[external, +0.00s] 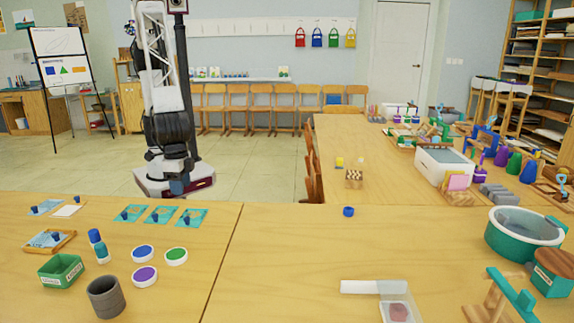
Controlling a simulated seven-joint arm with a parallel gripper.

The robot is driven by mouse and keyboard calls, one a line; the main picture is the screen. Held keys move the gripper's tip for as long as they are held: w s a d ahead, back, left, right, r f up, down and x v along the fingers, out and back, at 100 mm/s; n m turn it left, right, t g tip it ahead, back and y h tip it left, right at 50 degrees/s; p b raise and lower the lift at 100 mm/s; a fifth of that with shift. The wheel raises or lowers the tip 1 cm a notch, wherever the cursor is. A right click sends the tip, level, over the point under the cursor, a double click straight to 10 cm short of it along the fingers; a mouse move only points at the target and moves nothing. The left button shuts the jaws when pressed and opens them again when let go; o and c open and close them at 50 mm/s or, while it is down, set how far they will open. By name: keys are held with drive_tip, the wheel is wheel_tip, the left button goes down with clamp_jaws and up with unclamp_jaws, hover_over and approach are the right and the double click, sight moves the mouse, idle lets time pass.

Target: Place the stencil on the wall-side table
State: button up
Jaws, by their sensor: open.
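Three teal cards with small dark blue knobs lie in a row on the front left table (225,275): a left card (124,215), a middle card (154,216) and a right card (185,220). They look like stencils, but I cannot tell for sure. A pale blue sheet (46,208) and a wooden tray (38,248) with a similar blue piece lie to their left. My arm rises from my base on the floor behind this table, and its upper part leaves the picture. I cannot make out my gripper.
A green box (60,271), a grey cup (106,298), a glue bottle (100,250) and several round lids stand at front left. A clear tray (397,306) and a teal tub (525,234) stand at right. A row of chairs (255,106) lines the back wall; open floor lies before it.

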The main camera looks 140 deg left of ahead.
drive_tip(key=s+a+r+m, duration=0.1)
drive_tip(key=s+a+r, duration=0.2)
drive_tip(key=r, duration=0.2)
drive_tip(key=s+a+r+m+t, duration=0.1)
drive_tip(key=s+a+r+m, duration=0.1)
drive_tip(key=s+r, duration=0.25)
drive_tip(key=s+a+r+m, duration=0.1)
drive_tip(key=s+a+r, duration=0.2)
drive_tip(key=r, duration=0.3)
drive_tip(key=s+a+r+m, duration=0.2)
drive_tip(key=s+r, duration=0.2)
drive_tip(key=s, duration=0.4)
drive_tip(key=s+a+r+m+t, duration=0.1)
drive_tip(key=s+a+r+m, duration=0.2)
drive_tip(key=s, duration=0.6)
wheel_tip(320, 180, up, 2)
drive_tip(key=shift+a+r+t, duration=0.15)
drive_tip(key=shift+a+t, duration=0.15)
